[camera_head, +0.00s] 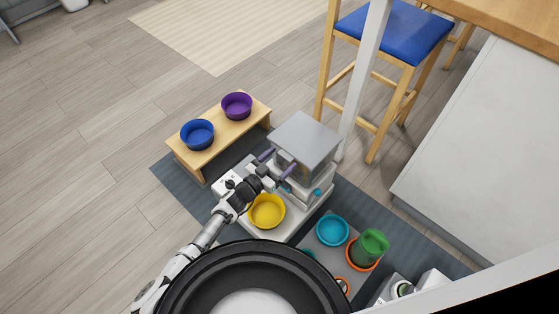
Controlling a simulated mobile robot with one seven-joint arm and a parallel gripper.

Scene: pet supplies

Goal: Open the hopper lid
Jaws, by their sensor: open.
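The hopper (310,162) is a boxy feeder with see-through sides and stands on a white base. Its flat grey lid (305,135) lies on top and looks closed. My gripper (277,163) is at the hopper's left front side, near the lid's front edge. Its two purple fingers are spread apart with nothing seen between them. Whether a finger touches the lid or the hopper wall, I cannot tell. A yellow bowl (267,211) sits on the feeder's base in front of the hopper, just below my wrist.
A wooden stand (210,150) with a blue bowl (197,134) and a purple bowl (237,105) is at left. A teal bowl (332,230) and a green cup (374,243) stand at front right. A table leg (364,75) rises close behind the hopper. The left floor is clear.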

